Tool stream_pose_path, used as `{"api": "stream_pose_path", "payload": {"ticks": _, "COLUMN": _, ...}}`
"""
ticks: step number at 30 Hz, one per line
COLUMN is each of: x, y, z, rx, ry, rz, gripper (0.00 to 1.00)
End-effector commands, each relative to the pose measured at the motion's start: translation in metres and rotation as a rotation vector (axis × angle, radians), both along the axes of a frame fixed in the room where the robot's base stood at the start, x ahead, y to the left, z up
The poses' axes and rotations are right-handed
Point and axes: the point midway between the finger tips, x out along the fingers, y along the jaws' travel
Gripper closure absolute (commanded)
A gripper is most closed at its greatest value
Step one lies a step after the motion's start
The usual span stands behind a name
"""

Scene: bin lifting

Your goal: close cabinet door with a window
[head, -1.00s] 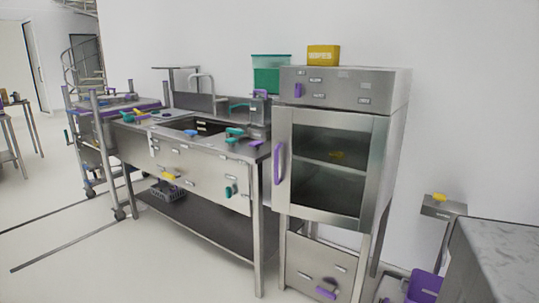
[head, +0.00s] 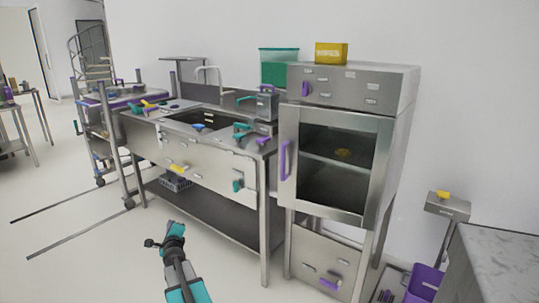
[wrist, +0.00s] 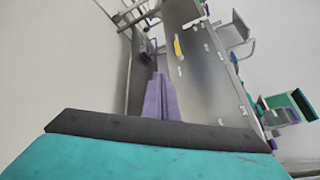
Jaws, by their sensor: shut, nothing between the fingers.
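The steel cabinet (head: 394,150) stands right of centre in the head view. Its windowed door (head: 377,170) has a purple vertical handle (head: 285,160) on the left edge. That edge juts out past the cabinet body, so the door appears slightly ajar. A dark interior with a shelf and a small yellow item shows through the window. My gripper shows in the wrist view (wrist: 160,95), its purple fingers together and empty. In the head view my arm is low and left of centre, in front of the sink table and well apart from the door.
The steel sink table (head: 205,160) stands left of the cabinet, with several coloured items on it. A counter (head: 495,260) and purple bin (head: 424,284) are at right. Floor in front is clear.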

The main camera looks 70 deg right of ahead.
Motion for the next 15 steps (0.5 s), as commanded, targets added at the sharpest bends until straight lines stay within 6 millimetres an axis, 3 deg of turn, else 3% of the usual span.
{"api": "stream_pose_path", "payload": {"ticks": 1, "x": -0.017, "y": -0.033, "z": 0.029, "rx": 0.020, "ry": -0.079, "rz": -0.086, "gripper": 1.00}}
{"api": "stream_pose_path", "payload": {"ticks": 3, "x": -0.046, "y": -0.072, "z": 0.061, "rx": 0.053, "ry": -0.200, "rz": -0.206, "gripper": 1.00}}
{"api": "stream_pose_path", "payload": {"ticks": 5, "x": -0.073, "y": -0.103, "z": 0.088, "rx": 0.077, "ry": -0.305, "rz": -0.306, "gripper": 1.00}}
{"api": "stream_pose_path", "payload": {"ticks": 9, "x": -0.148, "y": -0.168, "z": 0.148, "rx": 0.124, "ry": -0.560, "rz": -0.533, "gripper": 1.00}}
{"api": "stream_pose_path", "payload": {"ticks": 12, "x": -0.203, "y": -0.202, "z": 0.182, "rx": 0.145, "ry": -0.732, "rz": -0.675, "gripper": 1.00}}
{"api": "stream_pose_path", "payload": {"ticks": 15, "x": -0.249, "y": -0.225, "z": 0.205, "rx": 0.160, "ry": -0.872, "rz": -0.786, "gripper": 1.00}}
